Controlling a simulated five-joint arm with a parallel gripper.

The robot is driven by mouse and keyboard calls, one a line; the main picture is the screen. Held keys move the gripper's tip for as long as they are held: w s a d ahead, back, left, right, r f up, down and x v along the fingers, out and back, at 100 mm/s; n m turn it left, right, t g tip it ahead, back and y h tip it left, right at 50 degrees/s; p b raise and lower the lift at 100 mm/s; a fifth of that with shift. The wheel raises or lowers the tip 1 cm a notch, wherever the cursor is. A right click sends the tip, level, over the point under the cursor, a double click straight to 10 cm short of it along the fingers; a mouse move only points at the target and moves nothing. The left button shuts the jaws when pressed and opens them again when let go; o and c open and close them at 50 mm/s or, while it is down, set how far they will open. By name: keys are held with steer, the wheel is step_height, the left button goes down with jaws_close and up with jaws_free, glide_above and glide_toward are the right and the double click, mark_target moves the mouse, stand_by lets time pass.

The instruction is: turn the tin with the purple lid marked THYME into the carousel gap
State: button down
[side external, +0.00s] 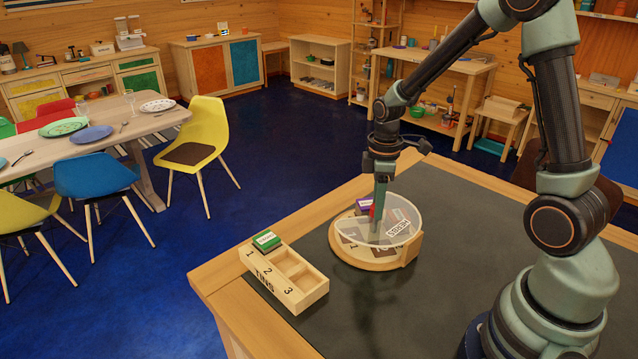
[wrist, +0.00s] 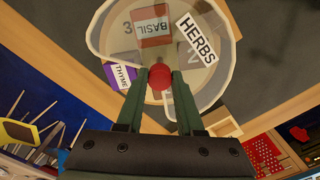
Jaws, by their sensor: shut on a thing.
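The tin with the purple lid marked THYME (wrist: 122,77) sits on the carousel, left of my gripper in the wrist view. In the side view its purple lid (side external: 363,203) shows at the back of the round wooden carousel (side external: 369,262). A clear cover (side external: 405,222) with a HERBS label lies over the carousel. A red-lidded BASIL tin (wrist: 152,27) shows through it. My gripper (wrist: 160,80) is shut on the red knob (wrist: 160,75); in the side view my gripper (side external: 377,230) points down at the cover. I cannot tell how exactly the THYME tin lines up with the gap.
A wooden TINS rack (side external: 302,298) with numbered slots stands left of the carousel. A green-lidded tin (side external: 267,240) is in slot 1; slots 2 and 3 look empty. The dark table top (side external: 430,310) is clear in front of the carousel.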

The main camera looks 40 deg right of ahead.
steer(key=n, duration=0.6)
steer(key=shift+w, duration=0.1)
stand_by(0.4)
steer(key=c, duration=0.5)
jaws_free()
steer(key=shift+c, duration=0.2)
step_height(320, 180, up, 12)
steer(key=shift+r, duration=0.15)
